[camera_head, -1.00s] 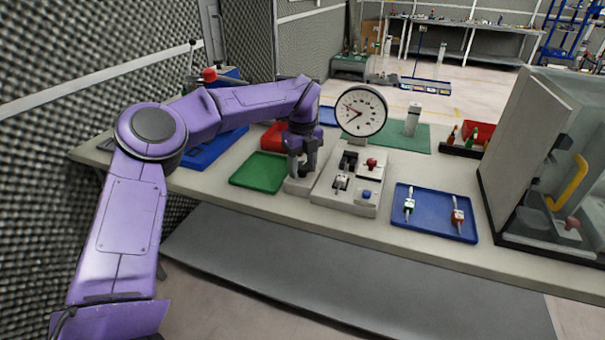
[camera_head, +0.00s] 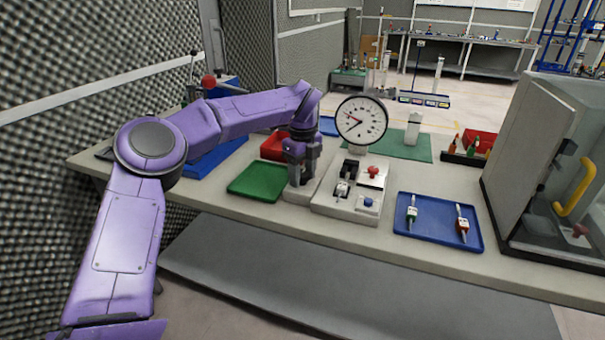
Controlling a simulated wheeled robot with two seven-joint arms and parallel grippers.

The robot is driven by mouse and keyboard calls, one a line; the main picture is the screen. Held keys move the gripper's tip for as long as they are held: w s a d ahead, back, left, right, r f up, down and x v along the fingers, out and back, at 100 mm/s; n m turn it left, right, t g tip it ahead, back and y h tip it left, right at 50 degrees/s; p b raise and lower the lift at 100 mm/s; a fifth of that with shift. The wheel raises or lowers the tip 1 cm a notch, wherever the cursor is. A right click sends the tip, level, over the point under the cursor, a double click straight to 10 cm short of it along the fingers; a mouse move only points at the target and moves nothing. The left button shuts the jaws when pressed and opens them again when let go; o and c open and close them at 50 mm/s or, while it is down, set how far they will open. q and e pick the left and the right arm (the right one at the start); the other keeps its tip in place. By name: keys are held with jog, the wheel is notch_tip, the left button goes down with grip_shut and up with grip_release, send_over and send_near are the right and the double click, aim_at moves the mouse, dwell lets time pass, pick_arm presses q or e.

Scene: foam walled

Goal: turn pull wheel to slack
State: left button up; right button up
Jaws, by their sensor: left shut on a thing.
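A pale tester unit (camera_head: 347,205) stands on the bench with a round white dial gauge (camera_head: 361,119) above it, a red knob (camera_head: 373,172) and a blue button (camera_head: 368,202). My left gripper (camera_head: 299,184) points down at the unit's left end, over a low pale block (camera_head: 300,197). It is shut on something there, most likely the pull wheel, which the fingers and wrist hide. I cannot make out the wheel's shape. My right gripper is not in view.
A green tray (camera_head: 258,182) lies left of my left gripper, with a red bin (camera_head: 274,146) behind. A blue tray (camera_head: 438,232) with two small tools lies right of the unit. An open glass-sided cabinet (camera_head: 525,150) stands at the far right.

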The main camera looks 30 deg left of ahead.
aim_at(303, 173)
pick_arm(q)
jog(key=o, duration=1)
jog(key=shift+o, duration=0.2)
notch_tip(303, 173, up, 10)
jog(key=p, duration=0.1)
jog(key=shift+r, duration=0.2)
